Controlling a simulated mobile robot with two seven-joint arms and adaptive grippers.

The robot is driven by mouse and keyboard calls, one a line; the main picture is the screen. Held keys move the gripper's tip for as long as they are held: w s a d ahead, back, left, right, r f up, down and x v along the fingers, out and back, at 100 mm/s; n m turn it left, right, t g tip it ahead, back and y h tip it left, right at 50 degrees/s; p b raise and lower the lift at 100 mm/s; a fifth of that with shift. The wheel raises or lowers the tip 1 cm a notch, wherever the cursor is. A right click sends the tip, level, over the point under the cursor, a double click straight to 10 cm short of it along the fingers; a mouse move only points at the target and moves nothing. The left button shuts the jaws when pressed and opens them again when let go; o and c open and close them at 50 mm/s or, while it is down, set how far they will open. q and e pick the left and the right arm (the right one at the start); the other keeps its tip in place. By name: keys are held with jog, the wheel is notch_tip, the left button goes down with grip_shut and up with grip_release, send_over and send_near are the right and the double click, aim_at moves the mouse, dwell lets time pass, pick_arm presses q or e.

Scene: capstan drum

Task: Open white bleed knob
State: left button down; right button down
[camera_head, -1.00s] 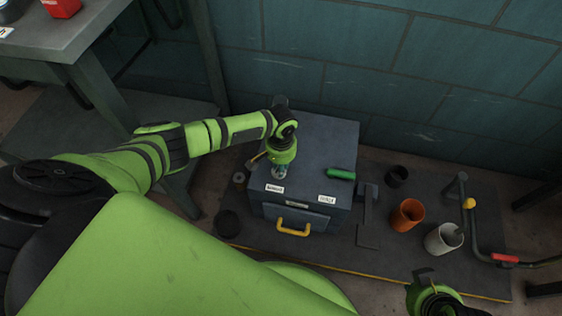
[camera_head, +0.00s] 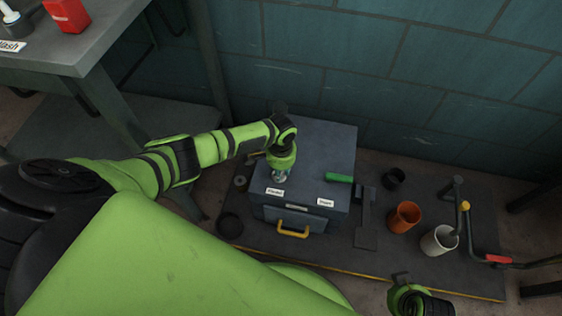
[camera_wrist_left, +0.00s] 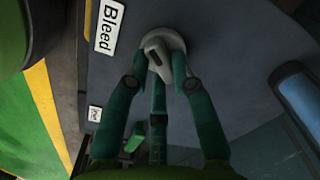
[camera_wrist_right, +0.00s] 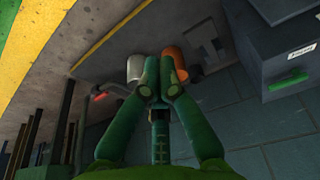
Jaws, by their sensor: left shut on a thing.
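The white bleed knob (camera_wrist_left: 160,50) sits on a round base beside the "Bleed" label (camera_wrist_left: 107,27) in the left wrist view. My left gripper (camera_wrist_left: 160,70) is shut on it, one finger on each side. In the head view my left gripper (camera_head: 280,176) is on top of the grey box (camera_head: 318,150) and mostly hides the knob. My right gripper (camera_head: 402,282) is at the bottom edge, away from the box. In the right wrist view its fingers (camera_wrist_right: 161,80) are together with nothing seen between them.
A green handle (camera_head: 340,178) is on the box's right side, and a yellow handle (camera_head: 293,232) on its front. An orange cup (camera_head: 404,217), a white cup (camera_head: 438,240) and a bent bar with a red grip (camera_head: 498,259) stand to the right. A table (camera_head: 75,50) is at upper left.

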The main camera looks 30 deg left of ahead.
pick_arm(q)
jog(key=m, duration=0.4)
jog(key=shift+s+m+p, duration=0.15)
jog(key=shift+m+p, duration=0.15)
jog(key=shift+p, duration=0.05)
jog(key=m, duration=0.3)
jog(key=shift+s, duration=0.1)
jog(key=shift+m, duration=1.3)
pick_arm(e)
jog(key=shift+s+f, duration=0.15)
jog(key=shift+f, duration=0.65)
jog(key=shift+s+f, duration=0.1)
jog(key=shift+f, duration=0.7)
pick_arm(q)
jog(key=c, duration=1)
grip_release()
jog(key=shift+c, duration=0.2)
pick_arm(e)
jog(key=shift+f, duration=0.1)
pick_arm(q)
jog(key=shift+r, duration=0.3)
notch_tip(320, 180, up, 11)
jog(key=shift+r, duration=0.2)
